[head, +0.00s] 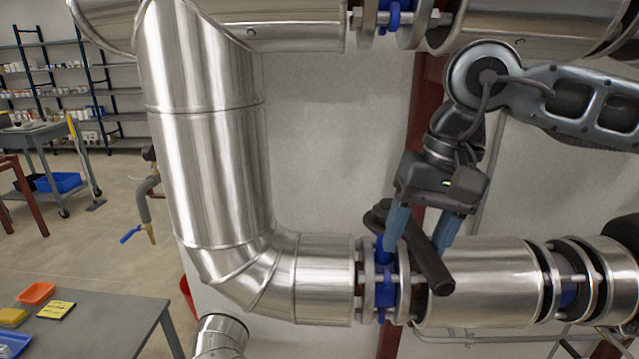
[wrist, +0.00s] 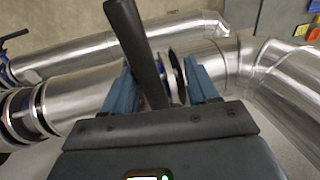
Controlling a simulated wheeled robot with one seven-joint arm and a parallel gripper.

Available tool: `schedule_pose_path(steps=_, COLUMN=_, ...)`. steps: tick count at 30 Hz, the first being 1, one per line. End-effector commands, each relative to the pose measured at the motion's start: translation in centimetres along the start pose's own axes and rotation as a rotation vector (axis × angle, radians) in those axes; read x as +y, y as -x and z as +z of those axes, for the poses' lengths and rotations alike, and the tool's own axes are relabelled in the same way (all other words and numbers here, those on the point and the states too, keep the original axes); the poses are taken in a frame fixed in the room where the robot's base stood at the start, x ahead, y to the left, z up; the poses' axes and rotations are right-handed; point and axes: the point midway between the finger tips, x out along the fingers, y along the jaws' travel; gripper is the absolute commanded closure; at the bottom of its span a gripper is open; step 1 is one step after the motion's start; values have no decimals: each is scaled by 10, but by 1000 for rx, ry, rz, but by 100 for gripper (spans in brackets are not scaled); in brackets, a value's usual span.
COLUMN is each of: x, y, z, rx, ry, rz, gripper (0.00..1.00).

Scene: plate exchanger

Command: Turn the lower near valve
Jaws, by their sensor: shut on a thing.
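The lower near valve has a blue body (head: 385,290) between flanges in the lower horizontal pipe. Its dark lever handle (head: 430,268) slants down to the right in front of the pipe. My gripper (head: 417,243) reaches down from above, with one blue finger on each side of the handle, and is shut on it. In the wrist view, the handle (wrist: 138,50) stands tilted between the fingers of my gripper (wrist: 163,78), close to the left finger. The exact contact is hidden.
The silver lower pipe (head: 483,285) runs right to another flanged blue valve (head: 568,293). A thick vertical pipe (head: 205,130) stands left, and an upper pipe (head: 290,22) with a blue valve part (head: 394,15) runs above. A grey table (head: 110,322) is at lower left.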

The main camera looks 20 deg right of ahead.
Motion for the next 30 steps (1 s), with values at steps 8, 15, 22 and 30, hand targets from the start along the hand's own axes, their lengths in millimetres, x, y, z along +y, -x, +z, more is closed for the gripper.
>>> schedule_pose_path(steps=8, x=-7, y=15, z=2, rx=0, ry=3, rz=-5, gripper=49)
schedule_pose_path(steps=15, x=-6, y=38, z=2, rx=0, ry=1, rz=-1, gripper=49)
schedule_pose_path(steps=22, x=-5, y=69, z=2, rx=1, ry=0, rz=0, gripper=49)
schedule_pose_path(steps=30, x=-36, y=67, z=20, rx=-73, ry=-10, rz=-124, gripper=49)
